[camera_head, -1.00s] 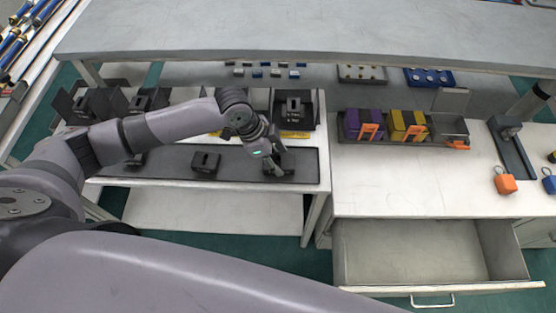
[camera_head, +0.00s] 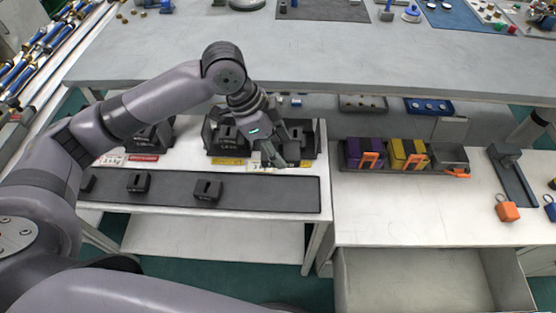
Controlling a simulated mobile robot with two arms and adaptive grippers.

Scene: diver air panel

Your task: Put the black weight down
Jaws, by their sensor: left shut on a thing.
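My left gripper (camera_head: 272,155) is shut, pointing down in front of the right black holder (camera_head: 318,140) at the back of the left bench. A dark block, the black weight (camera_head: 292,150), shows beside its fingers. The fingers and arm partly hide it, so I cannot tell whether it touches the holder. Similar black weights stand on the dark mat: one at its left end (camera_head: 89,183), one in the middle left (camera_head: 138,182) and one in the middle (camera_head: 207,191). The right end of the mat (camera_head: 270,193) is bare. My right gripper is not in view.
Another black holder (camera_head: 212,137) stands left of the gripper, with coloured labels in front. A tray with purple (camera_head: 364,151) and yellow (camera_head: 402,152) blocks lies to the right. A raised grey shelf (camera_head: 330,62) overhangs the back. A drawer (camera_head: 420,280) stands open at lower right.

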